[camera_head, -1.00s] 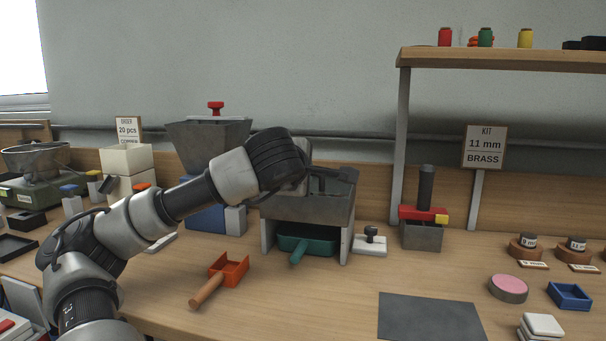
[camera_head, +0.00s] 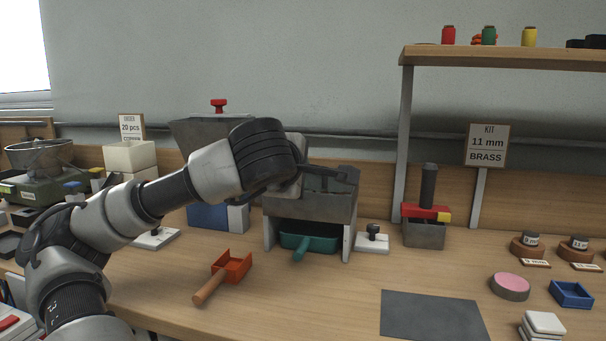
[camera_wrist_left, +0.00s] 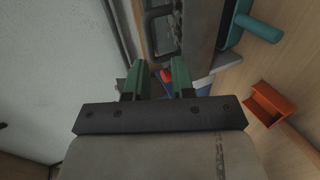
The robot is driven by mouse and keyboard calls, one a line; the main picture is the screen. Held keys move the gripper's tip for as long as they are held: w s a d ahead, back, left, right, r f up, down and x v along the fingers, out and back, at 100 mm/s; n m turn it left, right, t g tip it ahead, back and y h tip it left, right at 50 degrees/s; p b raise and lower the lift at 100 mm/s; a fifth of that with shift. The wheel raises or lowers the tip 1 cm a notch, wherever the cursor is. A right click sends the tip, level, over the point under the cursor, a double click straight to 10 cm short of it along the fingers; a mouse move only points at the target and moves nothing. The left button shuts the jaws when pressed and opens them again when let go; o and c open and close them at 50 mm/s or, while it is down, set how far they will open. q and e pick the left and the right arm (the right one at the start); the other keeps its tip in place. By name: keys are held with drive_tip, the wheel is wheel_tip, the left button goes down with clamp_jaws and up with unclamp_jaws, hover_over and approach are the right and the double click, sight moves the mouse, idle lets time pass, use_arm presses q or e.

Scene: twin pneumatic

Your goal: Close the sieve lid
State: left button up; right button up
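The grey sieve box (camera_head: 310,206) stands on legs at the middle of the bench, with a teal tray (camera_head: 312,243) beneath it. A dark bar or frame (camera_head: 340,173) lies along its top; I cannot tell how far the lid is open. My left arm reaches across the box's upper left, and its wrist hides part of the top. In the left wrist view, the left gripper (camera_wrist_left: 157,82) has its two green fingers apart with nothing held between them. The box's grey side (camera_wrist_left: 202,30) and dark top frame (camera_wrist_left: 160,30) lie just beyond the fingertips. My right gripper is out of view.
A hopper with a red knob (camera_head: 219,105) stands behind my arm. An orange scoop (camera_head: 232,268) lies in front, left of the teal tray. A press with a red bar (camera_head: 425,212) stands to the right. A grey mat (camera_head: 432,315) leaves clear room at the front.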

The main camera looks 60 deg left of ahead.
use_arm(q)
drive_tip(key=v, duration=0.5)
drive_tip(key=shift+p, duration=0.3)
drive_tip(key=shift+r, duration=0.1)
